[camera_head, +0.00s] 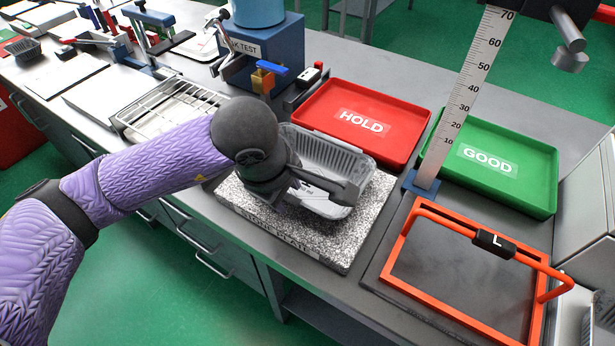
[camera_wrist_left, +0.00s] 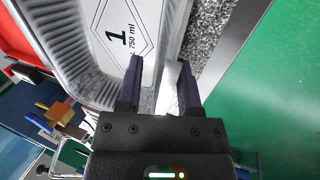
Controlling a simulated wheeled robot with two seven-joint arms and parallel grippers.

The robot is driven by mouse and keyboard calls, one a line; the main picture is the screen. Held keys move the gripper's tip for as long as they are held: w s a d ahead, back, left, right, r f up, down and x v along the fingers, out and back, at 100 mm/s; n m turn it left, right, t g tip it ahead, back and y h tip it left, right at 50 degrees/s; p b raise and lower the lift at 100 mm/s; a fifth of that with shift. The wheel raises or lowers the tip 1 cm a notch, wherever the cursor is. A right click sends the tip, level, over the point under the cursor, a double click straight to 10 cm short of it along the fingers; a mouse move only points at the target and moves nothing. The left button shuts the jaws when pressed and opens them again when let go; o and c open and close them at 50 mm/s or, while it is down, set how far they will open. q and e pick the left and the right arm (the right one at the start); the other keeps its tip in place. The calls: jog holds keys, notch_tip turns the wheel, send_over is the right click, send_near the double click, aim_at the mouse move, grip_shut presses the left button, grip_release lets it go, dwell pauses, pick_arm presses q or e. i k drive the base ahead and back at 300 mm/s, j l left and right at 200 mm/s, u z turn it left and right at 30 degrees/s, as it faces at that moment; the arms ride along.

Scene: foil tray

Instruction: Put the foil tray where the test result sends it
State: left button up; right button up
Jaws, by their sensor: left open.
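The foil tray (camera_head: 338,155) rests on the speckled granite plate (camera_head: 300,238) in the head view. It is ribbed and silvery, with a "1" and "750 ml" on its floor in the left wrist view (camera_wrist_left: 115,45). My left gripper (camera_head: 322,190) is low at its near side, open. In the left wrist view the fingers (camera_wrist_left: 160,75) straddle the tray's side wall, one over the inside and one outside. The red HOLD tray (camera_head: 330,105) and green GOOD tray (camera_head: 538,198) look empty. My right gripper is not in view.
A blue test box (camera_head: 283,60), lettering partly hidden, stands behind the plate. A ruler post (camera_head: 462,105) rises between plate and GOOD tray. An orange frame (camera_head: 400,247) with a handle lies at right. A wire rack (camera_head: 130,127) lies at left.

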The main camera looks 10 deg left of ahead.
aim_at(361, 122)
jog(key=i+j+z, duration=0.2)
jog(key=z, duration=0.15)
jog(key=i+j+z, duration=0.3)
jog(key=k, duration=0.1)
